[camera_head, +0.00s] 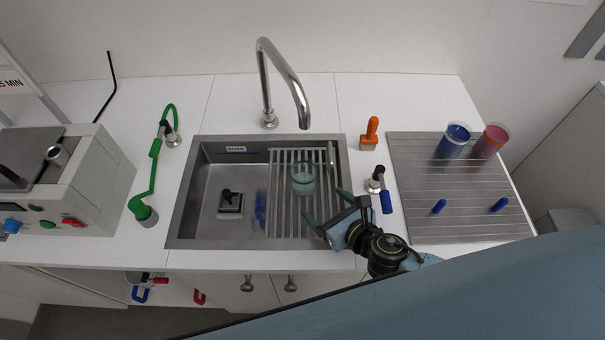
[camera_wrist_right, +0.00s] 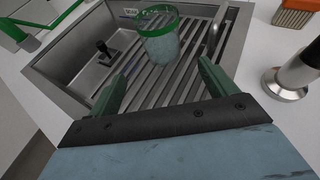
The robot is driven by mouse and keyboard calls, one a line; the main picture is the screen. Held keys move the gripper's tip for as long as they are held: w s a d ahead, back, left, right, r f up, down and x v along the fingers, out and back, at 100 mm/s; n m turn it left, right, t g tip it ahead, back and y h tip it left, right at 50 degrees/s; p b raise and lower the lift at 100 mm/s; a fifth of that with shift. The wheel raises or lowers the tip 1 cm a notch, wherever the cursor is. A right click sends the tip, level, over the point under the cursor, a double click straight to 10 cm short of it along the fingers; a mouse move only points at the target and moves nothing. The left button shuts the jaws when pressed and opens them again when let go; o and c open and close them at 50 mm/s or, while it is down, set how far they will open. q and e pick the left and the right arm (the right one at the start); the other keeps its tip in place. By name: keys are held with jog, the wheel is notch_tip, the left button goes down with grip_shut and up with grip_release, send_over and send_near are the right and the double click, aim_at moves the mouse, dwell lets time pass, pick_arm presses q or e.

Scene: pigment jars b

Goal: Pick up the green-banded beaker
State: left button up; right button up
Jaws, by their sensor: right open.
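The green-banded beaker (camera_head: 303,180) is clear glass with a green band near its rim. It stands upright on the slatted rack (camera_head: 287,219) in the right part of the sink. My right gripper (camera_head: 324,208) is open and empty at the sink's front right, nearer to me than the beaker and apart from it. In the right wrist view the beaker (camera_wrist_right: 159,40) stands beyond the open fingers (camera_wrist_right: 160,85), a little above the gap between them. My left gripper is not in view.
The steel sink (camera_head: 180,205) has a tall faucet (camera_head: 284,76) behind it. A black-handled scrubber (camera_head: 230,202) lies in its left basin. A blue jar (camera_head: 453,141) and a red jar (camera_head: 491,141) stand on the ridged drainboard (camera_head: 459,178). An orange-handled brush (camera_head: 370,134) stands right of the sink.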

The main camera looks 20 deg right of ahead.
aim_at(311, 192)
jog(key=x, duration=0.3)
jog(key=shift+x, duration=0.85)
jog(key=x, duration=0.3)
jog(key=shift+w+d+f+b, duration=0.2)
jog(key=shift+f+b, duration=0.15)
jog(key=shift+f, duration=0.05)
jog(key=shift+w+a+f, duration=0.1)
jog(key=shift+w+f, duration=0.05)
jog(key=shift+w, duration=0.25)
jog(key=c, duration=1.1)
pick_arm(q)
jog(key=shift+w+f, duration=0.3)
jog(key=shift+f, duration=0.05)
pick_arm(e)
jog(key=shift+c, duration=0.7)
